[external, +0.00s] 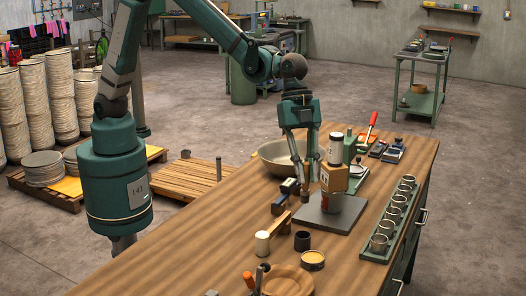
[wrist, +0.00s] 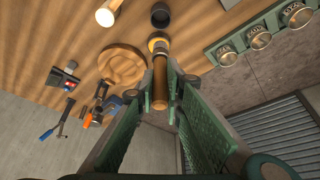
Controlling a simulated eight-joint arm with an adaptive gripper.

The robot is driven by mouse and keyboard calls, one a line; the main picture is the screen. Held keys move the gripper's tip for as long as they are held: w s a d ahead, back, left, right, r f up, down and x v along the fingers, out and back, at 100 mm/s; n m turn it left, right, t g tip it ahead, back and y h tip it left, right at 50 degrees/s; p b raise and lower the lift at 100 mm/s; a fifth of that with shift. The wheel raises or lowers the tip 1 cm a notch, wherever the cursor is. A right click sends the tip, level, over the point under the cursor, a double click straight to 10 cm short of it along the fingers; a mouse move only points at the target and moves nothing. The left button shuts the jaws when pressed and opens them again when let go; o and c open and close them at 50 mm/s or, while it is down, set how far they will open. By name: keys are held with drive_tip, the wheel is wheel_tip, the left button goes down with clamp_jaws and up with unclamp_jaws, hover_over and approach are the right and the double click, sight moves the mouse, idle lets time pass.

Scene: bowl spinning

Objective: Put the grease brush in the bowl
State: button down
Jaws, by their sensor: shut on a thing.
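My gripper (external: 304,184) points down over the workbench, in front of the wide pale bowl (external: 270,157). Its fingers are shut on a brown wooden-handled thing, which looks like the grease brush (wrist: 159,85), in the wrist view. The brush's handle shows between the green fingers, and its far end overlaps a tin with a yellowish top (wrist: 157,43), so I cannot see its bristles. In the external view the brush is mostly hidden at the fingertips. The bowl is partly hidden behind my gripper and is not seen in the wrist view.
A rack of metal cups (external: 392,220) lines the right edge. White (external: 262,243) and black (external: 302,241) cups and a wooden dish (external: 287,281) stand nearer the camera.

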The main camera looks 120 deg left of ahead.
drive_tip(key=s+a+p, duration=0.1)
drive_tip(key=s+a, duration=0.3)
drive_tip(key=a, duration=0.9)
drive_tip(key=s+a, duration=0.5)
drive_tip(key=a, duration=0.7)
drive_tip(key=s+a, duration=1.7)
drive_tip(key=a, duration=0.3)
drive_tip(key=shift+f+p, duration=0.45)
drive_tip(key=shift+f, duration=1.55)
drive_tip(key=shift+f, duration=0.1)
drive_tip(key=shift+f, duration=2.85)
drive_tip(key=shift+f, duration=0.1)
drive_tip(key=shift+f, duration=1.95)
drive_tip(key=shift+f, duration=0.15)
